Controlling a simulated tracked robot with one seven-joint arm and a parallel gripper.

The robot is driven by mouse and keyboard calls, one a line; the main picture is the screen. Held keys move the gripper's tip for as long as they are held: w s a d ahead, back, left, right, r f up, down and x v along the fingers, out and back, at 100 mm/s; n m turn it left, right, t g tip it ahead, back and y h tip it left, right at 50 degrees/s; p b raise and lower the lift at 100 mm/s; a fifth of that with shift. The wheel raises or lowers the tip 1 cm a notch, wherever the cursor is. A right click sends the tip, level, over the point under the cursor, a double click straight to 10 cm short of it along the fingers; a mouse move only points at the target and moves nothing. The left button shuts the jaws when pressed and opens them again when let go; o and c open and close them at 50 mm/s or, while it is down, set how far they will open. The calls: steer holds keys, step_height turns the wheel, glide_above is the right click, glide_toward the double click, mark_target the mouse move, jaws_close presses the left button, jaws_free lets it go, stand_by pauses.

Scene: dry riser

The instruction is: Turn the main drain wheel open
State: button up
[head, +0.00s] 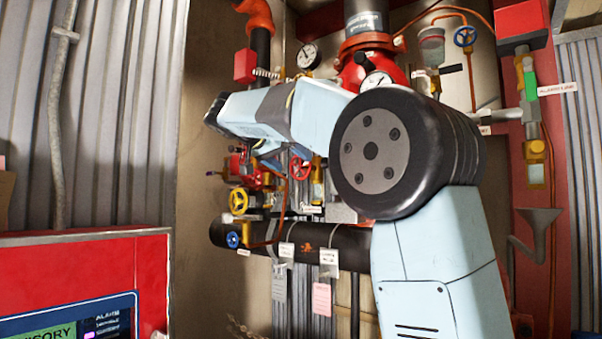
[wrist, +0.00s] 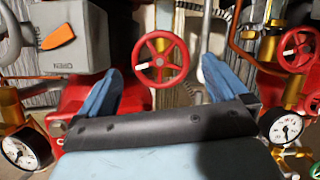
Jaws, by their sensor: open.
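A red handwheel with spokes (wrist: 161,57) is in the middle of the wrist view, in front of my gripper. No readable label marks it as the main drain wheel. My gripper (wrist: 160,66) is open, with one blue finger on each side below the wheel's rim. The fingers look apart from the wheel, though the depth gap is hard to judge. A second red handwheel (wrist: 297,48) is at the right edge. In the head view a red handwheel (head: 300,168) shows below my arm.
A grey box marked OPEN with an orange pointer (wrist: 72,35) stands at the left. Gauges flank my gripper, left (wrist: 20,152) and right (wrist: 285,127). A yellow wheel (head: 238,201) and a black horizontal pipe (head: 345,245) lie lower. A red panel (head: 90,250) stands at the left.

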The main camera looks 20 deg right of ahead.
mark_target(306, 171)
steer(key=x, duration=0.7)
steer(key=shift+w+d+f, duration=0.1)
steer(key=shift+w+d, duration=0.1)
steer(key=shift+d, duration=0.1)
steer(key=shift+c, duration=0.2)
